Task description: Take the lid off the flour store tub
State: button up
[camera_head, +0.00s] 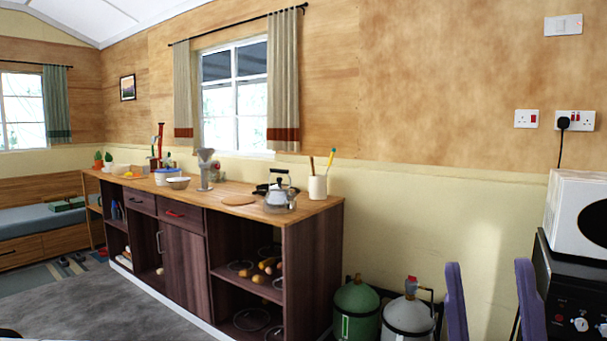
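No thing in view can be surely told as the flour store tub. A small blue-and-white vessel (163,177) stands on the far part of the wooden counter (222,195); it is too small to tell whether it is a tub with a lid. A pale bowl (178,183) is just in front of it. My gripper is not in view.
The counter also carries a grey scale-like device (205,170), a round board (238,200), a kettle (279,198) and a utensil pot (318,187). Green (356,310) and grey (408,318) cylinders and purple chair backs (456,300) stand to the right. Grey floor (90,305) is open at left.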

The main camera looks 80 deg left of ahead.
aim_at(161, 177)
jog(key=u, duration=3.55)
jog(key=i+j+u, duration=0.25)
jog(key=i, duration=0.35)
jog(key=i+u, duration=0.25)
jog(key=i, duration=2.9)
jog(key=i+j, duration=0.1)
jog(key=i, duration=0.55)
jog(key=i+j+z, duration=0.1)
jog(key=i, duration=0.55)
